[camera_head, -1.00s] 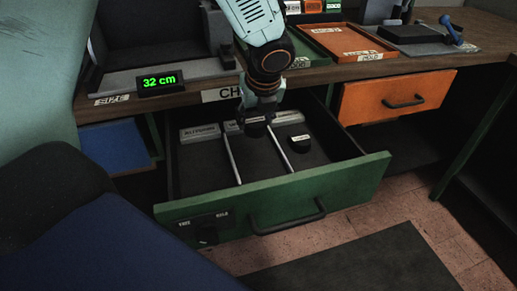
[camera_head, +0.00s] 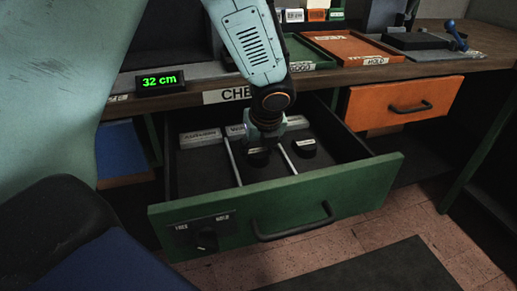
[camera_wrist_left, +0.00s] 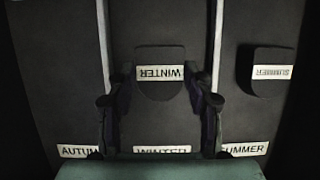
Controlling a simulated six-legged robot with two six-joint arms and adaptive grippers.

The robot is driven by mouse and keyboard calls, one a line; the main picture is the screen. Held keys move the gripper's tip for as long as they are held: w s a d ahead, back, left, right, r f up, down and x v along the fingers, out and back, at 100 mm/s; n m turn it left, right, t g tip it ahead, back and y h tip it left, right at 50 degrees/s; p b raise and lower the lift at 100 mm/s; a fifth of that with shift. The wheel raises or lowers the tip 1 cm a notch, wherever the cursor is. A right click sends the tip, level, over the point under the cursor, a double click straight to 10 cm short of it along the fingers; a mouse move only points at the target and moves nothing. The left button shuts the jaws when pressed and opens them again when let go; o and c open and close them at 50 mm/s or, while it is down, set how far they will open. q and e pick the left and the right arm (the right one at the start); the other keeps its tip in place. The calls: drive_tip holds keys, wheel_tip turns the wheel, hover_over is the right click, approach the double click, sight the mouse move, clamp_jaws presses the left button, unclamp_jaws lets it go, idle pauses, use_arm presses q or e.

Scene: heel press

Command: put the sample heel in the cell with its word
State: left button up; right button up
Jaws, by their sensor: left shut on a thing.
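My left gripper (camera_head: 264,141) reaches down into the open green drawer (camera_head: 285,200). It is shut on a dark heel (camera_head: 258,157) with a white label. In the left wrist view this heel (camera_wrist_left: 172,90) reads WINTER and sits between the fingers (camera_wrist_left: 160,104), over the middle cell, whose label (camera_wrist_left: 162,150) also reads WINTER. I cannot tell if the heel touches the drawer floor. A second dark heel (camera_head: 304,148), labelled SUMMER (camera_wrist_left: 270,72), lies in the right cell, marked SUMMER (camera_wrist_left: 244,149). The left cell (camera_head: 203,170) is marked AUTUM, partly cut off, and looks empty. My right gripper is not in view.
Two pale dividers (camera_head: 233,161) split the drawer. Above it runs the bench with a 32 cm display (camera_head: 160,82), a green tray (camera_head: 308,52) and an orange tray (camera_head: 345,48). A shut orange drawer (camera_head: 400,103) is at right.

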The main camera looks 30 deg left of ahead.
use_arm(q)
drive_tip(key=o, duration=1.3)
drive_tip(key=shift+w+f, duration=0.1)
drive_tip(key=shift+f, duration=0.1)
drive_tip(key=shift+r, duration=0.1)
drive_tip(key=shift+r, duration=0.35)
drive_tip(key=p+v, duration=0.7)
drive_tip(key=v, duration=0.4)
drive_tip(key=shift+d+r+p, duration=0.15)
drive_tip(key=shift+r+p, duration=0.05)
drive_tip(key=shift+p, duration=0.1)
